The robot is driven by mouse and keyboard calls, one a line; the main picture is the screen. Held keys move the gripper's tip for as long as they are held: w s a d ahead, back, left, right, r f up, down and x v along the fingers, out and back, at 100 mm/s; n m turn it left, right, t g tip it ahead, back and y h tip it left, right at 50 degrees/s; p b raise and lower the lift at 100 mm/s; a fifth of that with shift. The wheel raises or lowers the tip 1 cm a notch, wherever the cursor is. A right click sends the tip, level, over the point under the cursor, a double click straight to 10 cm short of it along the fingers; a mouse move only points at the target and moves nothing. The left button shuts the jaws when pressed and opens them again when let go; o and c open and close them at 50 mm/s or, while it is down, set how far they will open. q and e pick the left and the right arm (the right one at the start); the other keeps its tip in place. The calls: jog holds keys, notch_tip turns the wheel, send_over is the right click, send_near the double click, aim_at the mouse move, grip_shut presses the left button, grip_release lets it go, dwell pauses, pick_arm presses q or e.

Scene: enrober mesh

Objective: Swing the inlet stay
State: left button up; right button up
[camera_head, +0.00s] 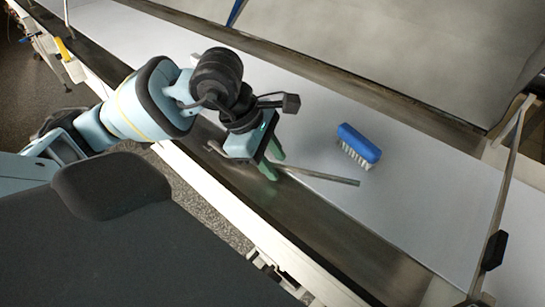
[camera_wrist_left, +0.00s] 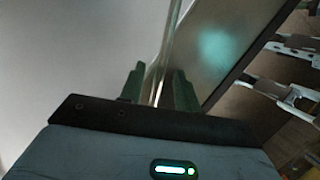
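A thin grey metal rod, which looks like the inlet stay (camera_head: 325,178), lies slanted across the dark metal edge strip, with its free end over the white surface. My left gripper (camera_head: 273,161) is at the rod, with its green fingers spread on either side of it. In the left wrist view the rod (camera_wrist_left: 171,35) runs up between the two fingers (camera_wrist_left: 158,85), and a small gap seems to show beside it. Contact with the fingers is not clear. My right gripper is in neither view.
A blue brush (camera_head: 360,144) with pale bristles lies on the white surface (camera_head: 420,195), just beyond the rod's end. A big grey sheet (camera_head: 400,50) fills the back. An upright bar with a black clip (camera_head: 494,250) stands at the right.

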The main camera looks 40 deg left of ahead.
pick_arm(q)
grip_shut()
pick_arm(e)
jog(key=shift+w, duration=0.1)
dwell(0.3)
pick_arm(q)
jog(key=shift+w, duration=0.1)
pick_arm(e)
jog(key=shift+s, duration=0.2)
